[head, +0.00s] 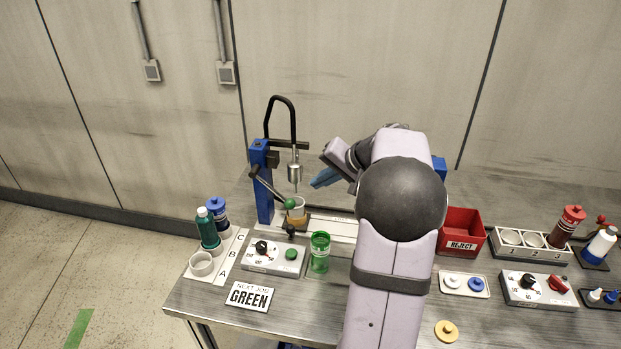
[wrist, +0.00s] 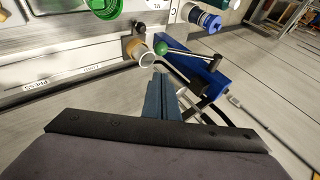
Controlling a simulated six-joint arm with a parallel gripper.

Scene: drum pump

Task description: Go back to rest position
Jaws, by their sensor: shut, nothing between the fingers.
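My gripper (head: 326,178) is raised above the table, pointing left, beside the drum pump's nozzle (head: 295,172). In the wrist view its blue fingers (wrist: 161,100) are together with nothing between them. The pump has a blue post (head: 263,180), a black hose (head: 292,104) and a lever with a green knob (head: 290,203). A white cup with an amber lower part (head: 297,212) stands under the nozzle. The green knob (wrist: 161,47) also shows in the wrist view, just beyond the fingertips. My arm hides part of the table behind it.
A green glass (head: 320,252) stands near a control box (head: 275,256). Green and blue bottles (head: 206,228) stand in the left rack. A red reject bin (head: 461,232), a cup rack and a second control box (head: 540,290) are at right. Free space lies above the table.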

